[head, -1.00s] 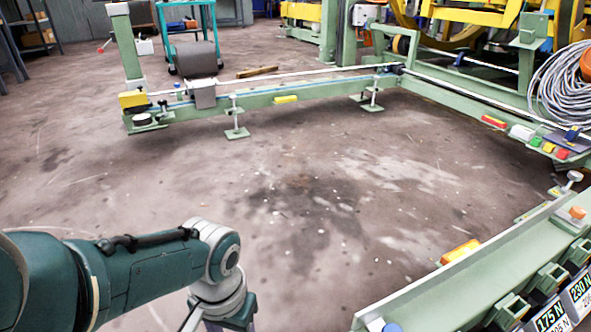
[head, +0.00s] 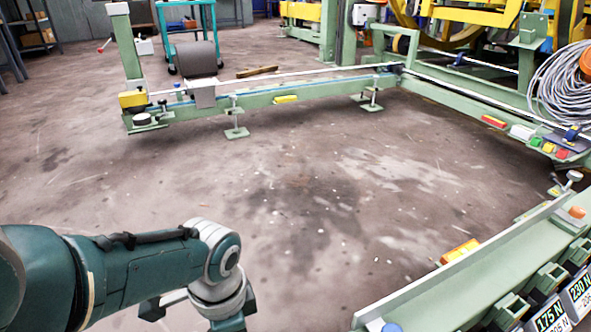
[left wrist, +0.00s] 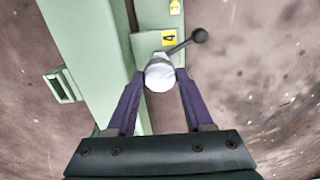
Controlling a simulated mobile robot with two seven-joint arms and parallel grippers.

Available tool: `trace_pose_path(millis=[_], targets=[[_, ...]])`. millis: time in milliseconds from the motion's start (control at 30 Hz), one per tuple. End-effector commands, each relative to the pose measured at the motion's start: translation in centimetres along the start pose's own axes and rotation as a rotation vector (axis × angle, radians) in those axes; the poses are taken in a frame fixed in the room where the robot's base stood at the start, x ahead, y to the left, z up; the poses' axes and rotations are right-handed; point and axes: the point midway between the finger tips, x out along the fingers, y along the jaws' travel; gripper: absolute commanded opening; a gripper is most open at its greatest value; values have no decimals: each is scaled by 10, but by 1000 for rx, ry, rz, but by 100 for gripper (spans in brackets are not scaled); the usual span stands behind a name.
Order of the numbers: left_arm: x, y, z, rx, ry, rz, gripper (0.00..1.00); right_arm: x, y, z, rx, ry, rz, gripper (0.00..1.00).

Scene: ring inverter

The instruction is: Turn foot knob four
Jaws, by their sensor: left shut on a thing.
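Foot knob four is a white round knob (left wrist: 159,77) in the middle of the left wrist view. A yellow label with a 4 (left wrist: 169,39) sits on the green plate just beyond it. A dark lever with a ball end (left wrist: 199,36) reaches out to the upper right beside the knob. My left gripper (left wrist: 160,73) has its two purple fingers shut on the knob from both sides. In the head view my left arm comes in at lower left, and its fingertips and this knob are out of frame. My right gripper is in neither view.
A long green beam (left wrist: 85,70) runs along the left of the knob, with a small green bracket (left wrist: 63,85) on its far side. In the head view, a green frame (head: 300,90) surrounds open floor. A green rail (head: 440,285) with force labels stands at lower right.

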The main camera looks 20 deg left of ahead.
Motion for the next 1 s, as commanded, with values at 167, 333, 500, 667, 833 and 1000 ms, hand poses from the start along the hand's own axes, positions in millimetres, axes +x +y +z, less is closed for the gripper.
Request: trace_pose_path(millis=[167, 333, 500, 667, 833, 1000], targets=[[2, 0, 2, 81, -2, 0, 0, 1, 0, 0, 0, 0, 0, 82], [2, 0, 2, 124, -2, 0, 0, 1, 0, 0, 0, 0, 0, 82], [2, 0, 2, 140, -2, 0, 0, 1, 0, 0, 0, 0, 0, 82], [2, 0, 2, 141, -3, 0, 0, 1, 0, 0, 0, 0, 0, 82], [2, 0, 2, 140, -3, 0, 0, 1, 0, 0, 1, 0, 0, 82], [1, 0, 2, 140, -2, 0, 70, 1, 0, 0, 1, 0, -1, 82]])
